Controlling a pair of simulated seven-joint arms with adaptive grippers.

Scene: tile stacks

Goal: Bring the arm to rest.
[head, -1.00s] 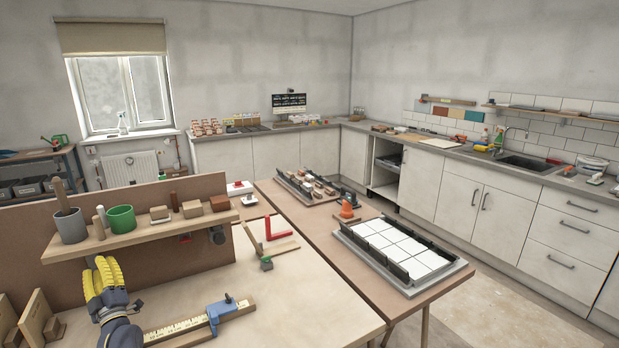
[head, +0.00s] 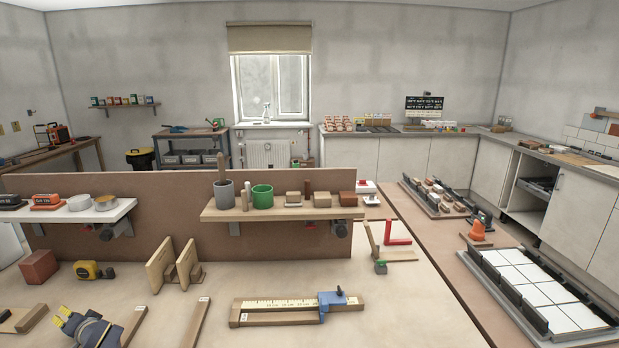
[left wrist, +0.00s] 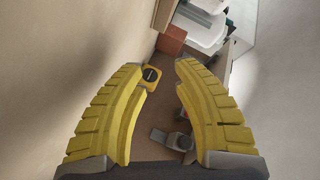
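My left gripper (head: 66,318) is low at the left front of the workbench in the head view, its yellow fingertips pointing up and left. In the left wrist view its two yellow fingers (left wrist: 163,75) are spread apart with nothing between them, so it is open and empty. It is clear of the yellow tape measure (head: 90,270), which lies farther back on the bench and also shows beyond the fingers in the left wrist view (left wrist: 151,75). My right gripper is not in view.
A wooden gauge with a yellow scale (head: 290,306) lies mid-bench. Two upright wooden brackets (head: 175,265) stand behind it. A shelf (head: 285,212) holds pots and blocks. A reddish block (head: 38,267) sits at left. A tray of white tiles (head: 540,290) is at right. Bare bench lies right of the gauge.

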